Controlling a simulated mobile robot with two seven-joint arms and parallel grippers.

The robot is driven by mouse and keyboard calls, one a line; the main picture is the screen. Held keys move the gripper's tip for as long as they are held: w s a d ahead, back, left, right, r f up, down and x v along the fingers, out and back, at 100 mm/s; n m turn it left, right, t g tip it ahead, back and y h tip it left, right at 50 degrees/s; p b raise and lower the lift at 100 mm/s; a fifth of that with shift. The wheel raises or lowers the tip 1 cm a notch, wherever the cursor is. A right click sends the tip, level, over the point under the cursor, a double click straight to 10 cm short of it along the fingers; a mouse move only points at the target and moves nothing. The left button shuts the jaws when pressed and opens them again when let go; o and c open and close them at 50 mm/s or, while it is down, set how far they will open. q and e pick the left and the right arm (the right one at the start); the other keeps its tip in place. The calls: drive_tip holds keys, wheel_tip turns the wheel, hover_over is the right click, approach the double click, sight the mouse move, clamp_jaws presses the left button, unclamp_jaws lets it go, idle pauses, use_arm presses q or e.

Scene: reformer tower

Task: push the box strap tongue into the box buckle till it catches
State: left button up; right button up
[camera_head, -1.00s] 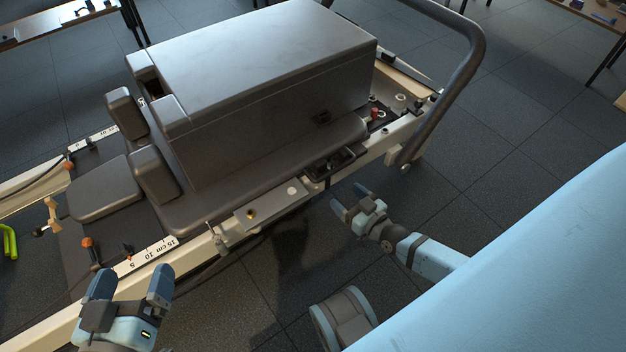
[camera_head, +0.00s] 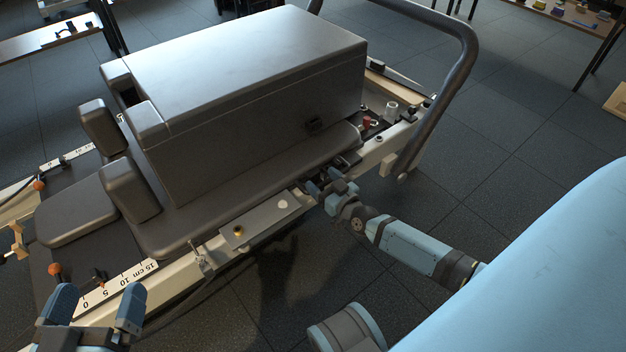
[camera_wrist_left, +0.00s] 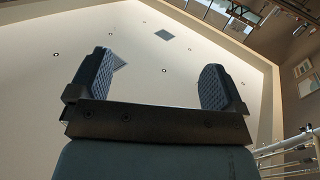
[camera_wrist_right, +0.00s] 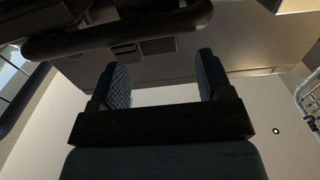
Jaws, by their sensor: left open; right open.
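The large grey box (camera_head: 260,120) sits on the reformer carriage. A small dark fitting (camera_head: 314,124) is on its near side, low and to the right. A dark piece that may be the buckle (camera_head: 347,160) lies at the carriage edge below it, partly hidden by my right gripper (camera_head: 324,181). I cannot make out the strap tongue for certain. My right gripper is open beside the rail edge; its empty fingers show in the right wrist view (camera_wrist_right: 160,75), below dark parts. My left gripper (camera_head: 98,298) is open and empty at the lower left, near the ruler.
A white ruler scale (camera_head: 120,288) and a metal plate (camera_head: 262,222) run along the near rail. A dark curved bar (camera_head: 462,80) rises at the right end. Shoulder pads (camera_head: 130,190) stand left of the box. The floor to the right is open.

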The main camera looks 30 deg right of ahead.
sight(313, 172)
drive_tip(key=w+b, duration=0.1)
drive_tip(key=w, duration=0.1)
drive_tip(key=w+b, duration=0.1)
drive_tip(key=w, duration=0.1)
drive_tip(key=shift+a+f, duration=0.2)
drive_tip(key=shift+f, duration=0.2)
drive_tip(key=shift+w+r, duration=0.15)
drive_tip(key=shift+w, duration=0.1)
use_arm(q)
drive_tip(key=shift+w+a+r+m+t, duration=0.15)
drive_tip(key=shift+w+a+m+t, duration=0.3)
drive_tip(key=shift+w+m, duration=0.45)
drive_tip(key=shift+s, duration=0.2)
use_arm(e)
drive_tip(key=shift+c, duration=0.2)
drive_tip(key=c, duration=1)
drive_tip(key=shift+c, duration=0.2)
